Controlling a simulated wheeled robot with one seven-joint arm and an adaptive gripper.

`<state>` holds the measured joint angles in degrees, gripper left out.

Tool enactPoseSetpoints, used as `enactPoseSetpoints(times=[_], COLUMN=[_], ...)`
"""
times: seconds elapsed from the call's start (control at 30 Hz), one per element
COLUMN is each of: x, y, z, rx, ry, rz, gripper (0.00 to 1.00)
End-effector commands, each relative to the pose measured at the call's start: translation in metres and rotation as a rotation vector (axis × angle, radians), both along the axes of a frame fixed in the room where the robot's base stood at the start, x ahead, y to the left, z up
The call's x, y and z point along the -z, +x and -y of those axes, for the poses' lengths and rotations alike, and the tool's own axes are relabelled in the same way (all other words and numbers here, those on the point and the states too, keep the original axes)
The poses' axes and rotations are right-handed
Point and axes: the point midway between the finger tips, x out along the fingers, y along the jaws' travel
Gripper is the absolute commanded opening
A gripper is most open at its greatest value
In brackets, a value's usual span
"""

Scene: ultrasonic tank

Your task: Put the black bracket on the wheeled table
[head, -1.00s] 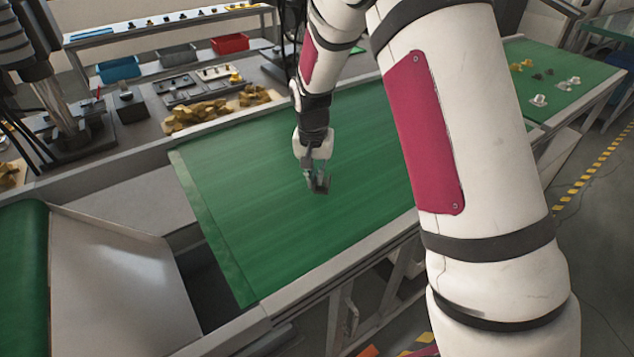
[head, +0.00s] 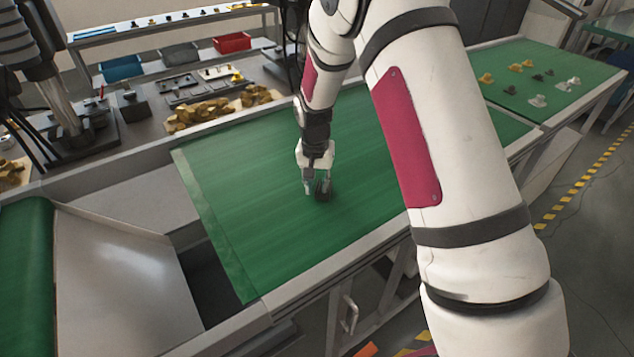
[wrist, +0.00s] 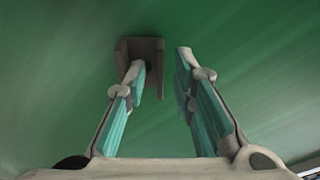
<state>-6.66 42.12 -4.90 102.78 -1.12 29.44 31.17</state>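The black bracket (head: 323,194) is a small dark piece on the green belt surface (head: 260,190), under my gripper (head: 318,188) in the head view. In the wrist view the bracket (wrist: 139,45) looks like a dark U-shaped piece just beyond the fingertips. My gripper (wrist: 161,72) is open, with a clear gap between its two fingers. The left fingertip overlaps the bracket in the picture; the right fingertip is to the right of it. I cannot tell whether either finger touches it. No wheels show under any table, so I cannot tell which is the wheeled table.
A green surface (head: 512,92) at the right carries several yellow, white and dark parts. A grey bench (head: 150,125) behind the belt holds trays and brown pieces. Red (head: 232,42) and blue (head: 121,68) bins stand farther back. The belt around the bracket is clear.

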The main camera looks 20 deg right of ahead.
Motion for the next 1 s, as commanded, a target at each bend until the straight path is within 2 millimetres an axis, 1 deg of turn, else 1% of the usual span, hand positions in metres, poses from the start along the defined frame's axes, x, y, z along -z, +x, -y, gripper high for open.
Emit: enactPoseSetpoints(times=[0.23,0.37,0.47,0.57,0.8,0.9,1.0], x=[0.000,-0.007,-0.019,-0.037,-0.085,-0.101,-0.113], y=[0.000,0.000,0.000,-0.002,-0.007,-0.009,-0.010], z=[0.000,0.000,-0.001,-0.003,-0.005,-0.006,-0.007], rx=[0.000,0.000,0.000,-0.001,0.000,0.000,0.000], ry=[0.000,0.000,0.000,0.001,0.000,0.000,0.000], rz=[0.000,0.002,0.004,0.005,0.004,0.004,0.002], gripper=[0.26,0.26,0.26,0.26,0.26,0.26,0.26])
